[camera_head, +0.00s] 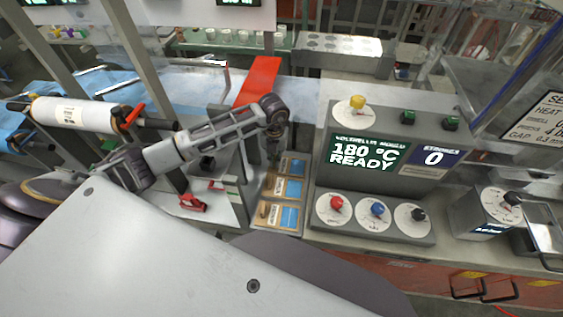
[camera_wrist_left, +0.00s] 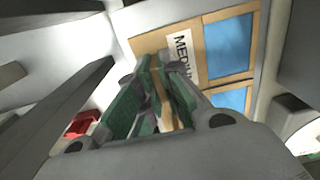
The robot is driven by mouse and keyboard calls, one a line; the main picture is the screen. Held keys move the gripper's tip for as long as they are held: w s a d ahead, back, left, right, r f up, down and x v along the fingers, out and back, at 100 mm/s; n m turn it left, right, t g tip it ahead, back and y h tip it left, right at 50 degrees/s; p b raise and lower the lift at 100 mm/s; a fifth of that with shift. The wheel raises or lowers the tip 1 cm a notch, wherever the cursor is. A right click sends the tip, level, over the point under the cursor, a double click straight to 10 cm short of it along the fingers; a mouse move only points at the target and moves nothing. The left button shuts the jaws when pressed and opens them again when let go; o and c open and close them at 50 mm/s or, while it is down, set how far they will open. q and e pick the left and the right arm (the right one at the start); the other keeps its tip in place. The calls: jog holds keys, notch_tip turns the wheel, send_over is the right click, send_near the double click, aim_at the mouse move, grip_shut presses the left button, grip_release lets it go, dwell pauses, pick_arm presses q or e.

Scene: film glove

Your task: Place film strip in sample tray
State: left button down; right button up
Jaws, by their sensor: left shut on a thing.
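The sample tray (camera_head: 299,205) is a tan wooden tray with blue panels and labels, lying on the bench left of the control console. In the left wrist view the tray (camera_wrist_left: 203,49) shows two blue panels and a label reading "MEDI". My left gripper (camera_head: 274,146) points down over the tray's far end in the head view. Its green-padded fingers show in the left wrist view (camera_wrist_left: 155,82), closed together in front of the tray. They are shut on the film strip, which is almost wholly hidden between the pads. My right gripper is not in view.
The console (camera_head: 368,160) reading "180 °C READY" stands close right of the tray. A red clamp (camera_head: 194,203) lies on the left. An orange sheet (camera_head: 260,78) rises behind my left arm, and a white roller (camera_head: 72,113) stands farther left.

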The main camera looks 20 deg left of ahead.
pick_arm(q)
jog(key=shift+r, duration=0.1)
jog(key=shift+r, duration=0.75)
notch_tip(320, 180, up, 7)
jog(key=shift+f+b, duration=0.1)
jog(key=shift+b, duration=0.65)
jog(key=shift+r, duration=0.75)
jog(key=shift+r, duration=0.1)
